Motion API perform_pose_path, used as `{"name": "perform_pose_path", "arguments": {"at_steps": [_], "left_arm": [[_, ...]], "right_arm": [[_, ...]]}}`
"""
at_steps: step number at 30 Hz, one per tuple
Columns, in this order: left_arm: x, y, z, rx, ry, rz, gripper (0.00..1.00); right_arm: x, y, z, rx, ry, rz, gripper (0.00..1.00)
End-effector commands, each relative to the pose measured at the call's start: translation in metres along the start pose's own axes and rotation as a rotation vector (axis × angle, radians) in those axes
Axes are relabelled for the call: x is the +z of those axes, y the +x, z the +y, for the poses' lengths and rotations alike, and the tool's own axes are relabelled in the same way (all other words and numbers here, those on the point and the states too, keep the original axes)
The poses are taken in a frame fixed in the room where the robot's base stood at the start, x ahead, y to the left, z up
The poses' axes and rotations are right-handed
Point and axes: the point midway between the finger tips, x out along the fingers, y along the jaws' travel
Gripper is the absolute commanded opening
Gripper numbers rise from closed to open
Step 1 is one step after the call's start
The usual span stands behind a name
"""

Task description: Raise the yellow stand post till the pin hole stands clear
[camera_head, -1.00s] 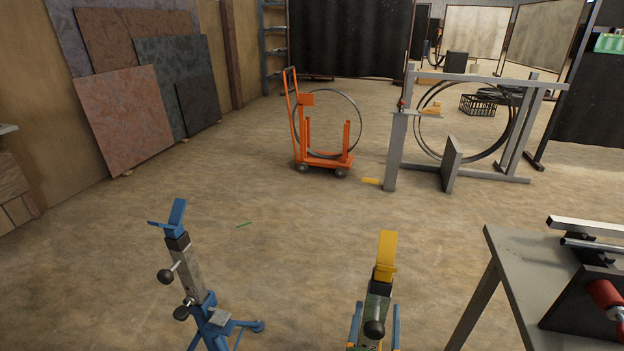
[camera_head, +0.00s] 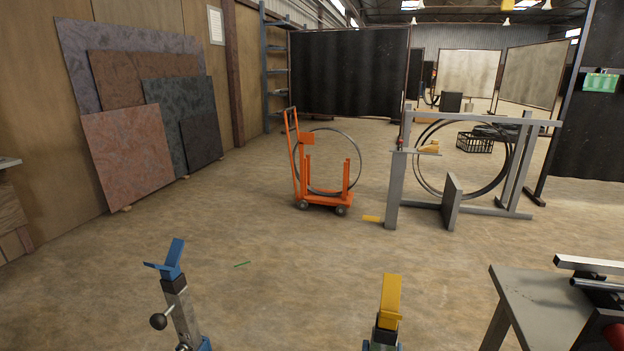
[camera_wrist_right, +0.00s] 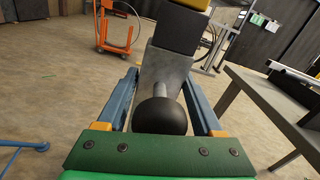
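The yellow stand post's yellow head (camera_head: 391,300) sits on a dark block low in the head view, near the bottom edge. In the right wrist view its grey post (camera_wrist_right: 167,68) runs up to a black block (camera_wrist_right: 178,30), with a black ball knob (camera_wrist_right: 160,116) in front. My right gripper (camera_wrist_right: 161,80) has its two blue fingers apart, one on each side of the knob and post; a narrow gap seems to show beside the knob. I cannot make out the pin hole. The stand's base is hidden. My left gripper is not in view.
A similar stand with a blue head (camera_head: 170,262) stands at the left. A grey table (camera_head: 535,305) is close on the right. Behind are an orange cart (camera_head: 325,200) and a grey frame (camera_head: 392,180) with hoops.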

Motion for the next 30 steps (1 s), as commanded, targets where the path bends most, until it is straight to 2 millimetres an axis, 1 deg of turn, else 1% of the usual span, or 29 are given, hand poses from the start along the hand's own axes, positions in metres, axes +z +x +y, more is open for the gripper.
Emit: {"name": "perform_pose_path", "arguments": {"at_steps": [1,9,11,27,30], "left_arm": [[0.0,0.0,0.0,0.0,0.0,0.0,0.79],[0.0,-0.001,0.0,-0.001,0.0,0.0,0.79],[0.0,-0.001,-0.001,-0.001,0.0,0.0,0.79],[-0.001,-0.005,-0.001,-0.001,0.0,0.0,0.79],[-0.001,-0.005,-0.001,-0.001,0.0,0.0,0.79]], "right_arm": [[0.003,0.001,0.0,-0.001,-0.001,-0.007,0.79],[0.002,0.001,-0.001,-0.001,-0.001,-0.005,0.79],[0.002,-0.002,0.0,-0.001,-0.001,-0.005,0.79],[0.001,-0.062,0.0,0.0,0.0,-0.004,0.79],[0.001,-0.068,-0.001,-0.002,-0.001,-0.004,0.79]]}}
